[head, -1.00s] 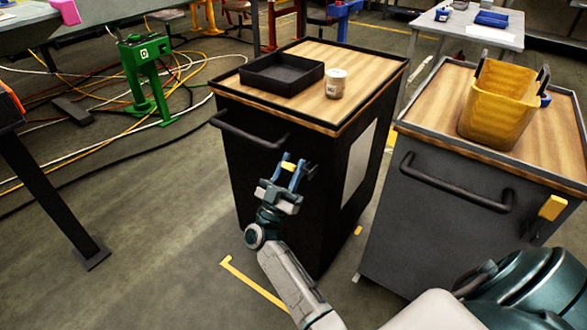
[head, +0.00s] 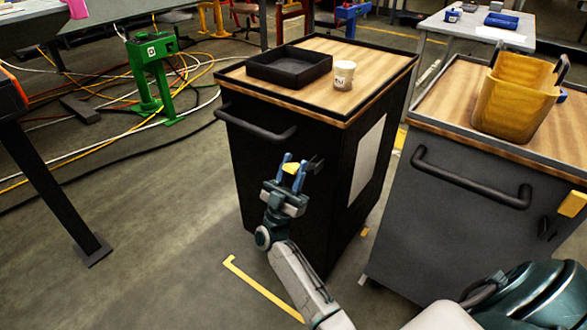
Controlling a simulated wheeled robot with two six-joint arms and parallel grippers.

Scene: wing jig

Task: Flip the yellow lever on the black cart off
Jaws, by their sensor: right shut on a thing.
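The black cart (head: 335,190) stands in the middle of the head view. Its yellow lever (head: 291,167) shows on its front side, below the right end of the handle. My right gripper (head: 292,172) is at the lever, with its two blue fingers on either side of the yellow part, shut on it. A dark bracket (head: 316,163) shows just right of the fingers. The gripper hides the lower part of the lever. My left gripper is not in view.
The cart's black handle (head: 255,125) is up and left of my gripper. A grey cart (head: 450,215) with a yellow bin (head: 515,97) stands close on the right.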

